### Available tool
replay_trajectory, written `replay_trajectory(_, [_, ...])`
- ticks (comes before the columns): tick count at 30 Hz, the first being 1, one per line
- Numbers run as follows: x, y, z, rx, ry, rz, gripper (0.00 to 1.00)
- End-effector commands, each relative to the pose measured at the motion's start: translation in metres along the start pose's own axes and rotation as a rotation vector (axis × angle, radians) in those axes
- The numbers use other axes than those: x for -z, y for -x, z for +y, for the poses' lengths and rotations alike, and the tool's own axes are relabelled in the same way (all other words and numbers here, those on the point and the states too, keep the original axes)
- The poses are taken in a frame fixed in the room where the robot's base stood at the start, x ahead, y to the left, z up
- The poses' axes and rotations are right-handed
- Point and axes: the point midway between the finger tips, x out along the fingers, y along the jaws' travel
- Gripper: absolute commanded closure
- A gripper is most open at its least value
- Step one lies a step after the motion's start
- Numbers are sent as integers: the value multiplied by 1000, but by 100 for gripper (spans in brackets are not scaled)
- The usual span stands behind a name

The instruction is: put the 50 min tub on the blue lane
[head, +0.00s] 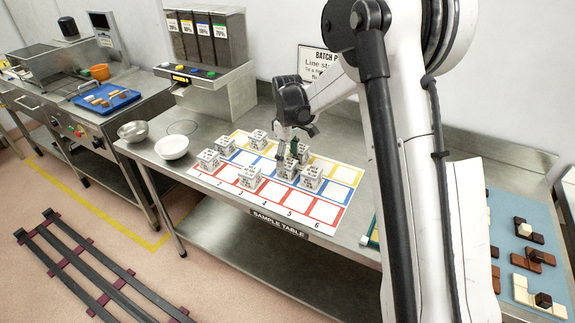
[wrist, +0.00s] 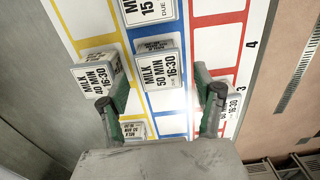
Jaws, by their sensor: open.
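The tub labelled MILK 50 MIN 16:30 (wrist: 158,73) stands upright just ahead of my gripper (wrist: 162,98) in the wrist view, in line with the gap between the fingers. The fingers are apart and I see nothing gripped. In the head view my gripper (head: 290,152) is low over the sample mat, close to several tubs. The mat has yellow, blue and red lanes; the blue lane (head: 247,158) runs along its middle.
Another milk tub (wrist: 97,75) stands close left of the 50 MIN tub, and one (wrist: 234,106) is partly hidden by the right finger. A further tub (wrist: 150,10) is ahead. Bare red cells (head: 326,211) lie at the mat's front right. A white bowl (head: 172,147) stands left.

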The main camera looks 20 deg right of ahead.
Motion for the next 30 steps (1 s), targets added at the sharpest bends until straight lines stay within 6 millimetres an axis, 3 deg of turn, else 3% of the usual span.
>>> replay_trajectory(9, [0, 61, 0, 0, 0, 0, 35])
replay_trajectory(19, [-4, 90, -4, -6, -11, 6, 35])
replay_trajectory(23, [-16, 110, -17, -30, -53, 29, 35])
replay_trajectory(30, [-54, 158, -57, -93, -181, 105, 35])
